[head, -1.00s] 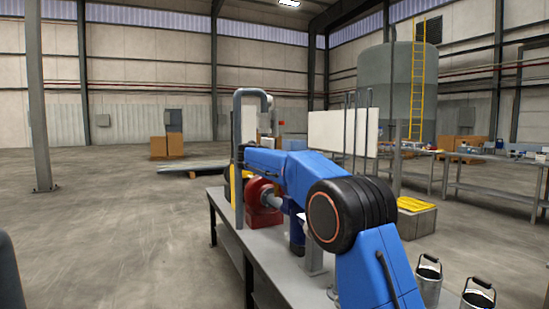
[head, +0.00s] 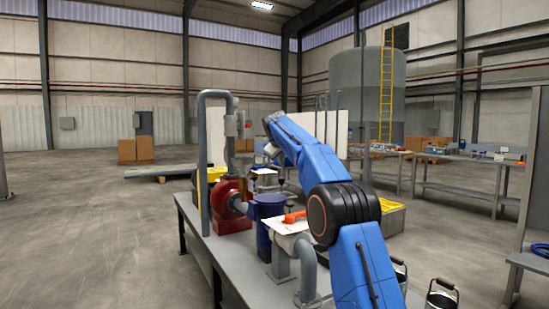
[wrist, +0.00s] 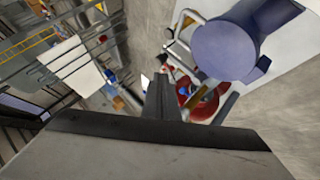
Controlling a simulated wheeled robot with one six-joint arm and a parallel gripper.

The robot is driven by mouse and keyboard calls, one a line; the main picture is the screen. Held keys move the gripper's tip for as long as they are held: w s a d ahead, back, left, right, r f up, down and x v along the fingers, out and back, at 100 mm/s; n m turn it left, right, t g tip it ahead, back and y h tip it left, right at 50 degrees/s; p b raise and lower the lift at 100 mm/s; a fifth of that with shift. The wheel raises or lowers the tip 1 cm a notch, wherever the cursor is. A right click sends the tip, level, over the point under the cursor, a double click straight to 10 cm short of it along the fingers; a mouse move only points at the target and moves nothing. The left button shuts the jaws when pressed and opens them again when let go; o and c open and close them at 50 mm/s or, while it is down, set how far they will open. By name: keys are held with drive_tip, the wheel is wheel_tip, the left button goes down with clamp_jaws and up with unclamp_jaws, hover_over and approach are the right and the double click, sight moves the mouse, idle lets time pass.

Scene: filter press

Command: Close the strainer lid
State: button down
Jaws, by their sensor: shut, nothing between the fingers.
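The blue strainer (head: 268,213) stands upright on the grey bench, right of a red pump (head: 232,208). Its flat round top (wrist: 225,50) fills the upper right of the wrist view, with a small tab at its lower right edge. The top looks level over the body in the head view, but I cannot tell whether the lid lies flush. My gripper (wrist: 162,97) is shut and empty, apart from the strainer in the wrist view. In the head view my arm reaches up and back above the bench, and its fingertips are not clear.
An orange handle (head: 294,217) and a grey bent pipe (head: 305,262) stand just in front of the strainer. Metal buckets (head: 441,298) are at the lower right. Floor to the left is open.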

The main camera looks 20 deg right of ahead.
drive_tip(key=w+d+f+m+g+y, duration=0.2)
drive_tip(key=d+f+y, duration=0.4)
drive_tip(key=d+f, duration=0.4)
drive_tip(key=shift+w+f+m+y, duration=0.3)
drive_tip(key=shift+f+m, duration=0.2)
drive_tip(key=shift+f, duration=2.1)
drive_tip(key=shift+f, duration=0.2)
drive_tip(key=shift+s+d, duration=0.1)
